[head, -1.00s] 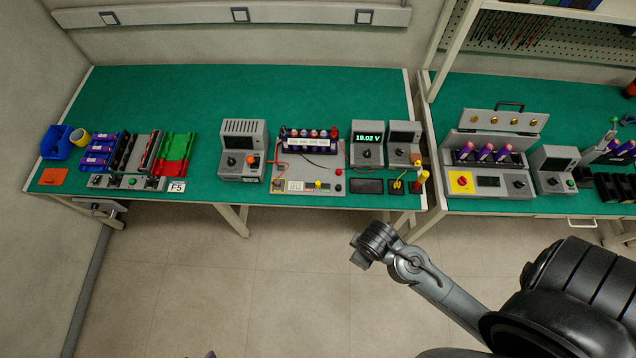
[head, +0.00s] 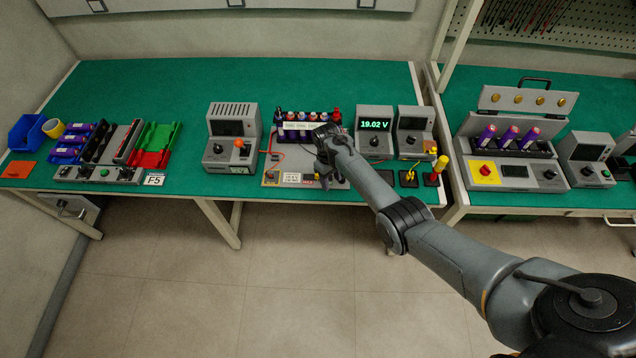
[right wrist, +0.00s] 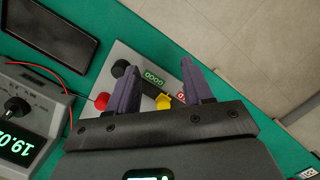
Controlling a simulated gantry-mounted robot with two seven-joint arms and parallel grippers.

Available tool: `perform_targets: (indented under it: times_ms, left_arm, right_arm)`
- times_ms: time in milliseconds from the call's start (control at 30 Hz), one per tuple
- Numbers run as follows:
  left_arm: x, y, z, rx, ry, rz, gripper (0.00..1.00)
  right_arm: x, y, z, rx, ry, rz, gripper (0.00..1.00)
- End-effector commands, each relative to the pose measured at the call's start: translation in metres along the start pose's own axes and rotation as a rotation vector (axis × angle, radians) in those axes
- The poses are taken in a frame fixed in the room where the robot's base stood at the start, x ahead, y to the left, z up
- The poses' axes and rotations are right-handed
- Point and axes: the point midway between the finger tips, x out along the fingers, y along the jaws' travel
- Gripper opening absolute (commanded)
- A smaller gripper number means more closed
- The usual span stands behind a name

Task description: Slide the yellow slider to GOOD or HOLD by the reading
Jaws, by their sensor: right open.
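The yellow slider (right wrist: 164,101) sits on a grey panel (right wrist: 132,56); in the right wrist view it shows between my gripper's fingers, partly hidden by the gripper body. A green GOOD label (right wrist: 154,77) and a partly hidden red label (right wrist: 181,97) lie close to it. In the head view the slider (head: 318,177) is a small yellow spot below my right gripper (head: 324,165). My right gripper (right wrist: 158,66) is open, its two dark fingers over the panel; contact with the slider cannot be told. The meter display (head: 374,125) reads 19.02 V. My left gripper is not in view.
A row of cells (head: 307,116) stands behind the gripper. A grey box with an orange knob (head: 239,143) stands left. The bench's front edge is near.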

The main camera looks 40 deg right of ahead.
Motion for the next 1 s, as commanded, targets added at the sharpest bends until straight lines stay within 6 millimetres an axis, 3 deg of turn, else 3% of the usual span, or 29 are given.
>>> perform_targets:
  times_ms: [33,100,200,333,667,1000]
  left_arm:
    - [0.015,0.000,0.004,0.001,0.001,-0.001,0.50]
    - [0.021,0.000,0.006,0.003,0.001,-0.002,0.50]
    - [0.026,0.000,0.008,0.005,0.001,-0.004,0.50]
    - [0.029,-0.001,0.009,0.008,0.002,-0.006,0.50]
    - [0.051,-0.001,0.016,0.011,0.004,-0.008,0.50]
    - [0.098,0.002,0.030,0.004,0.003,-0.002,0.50]
  right_arm:
    - [-0.015,0.003,-0.022,0.004,0.049,0.002,0.51]
    - [-0.039,0.006,-0.041,0.006,0.096,0.005,0.51]
    - [-0.062,0.007,-0.056,0.007,0.138,0.009,0.51]
    - [-0.073,0.008,-0.064,0.006,0.161,0.011,0.51]
    - [-0.052,0.008,-0.068,0.006,0.162,0.011,0.51]
    - [-0.007,0.009,-0.075,0.006,0.163,0.011,0.51]
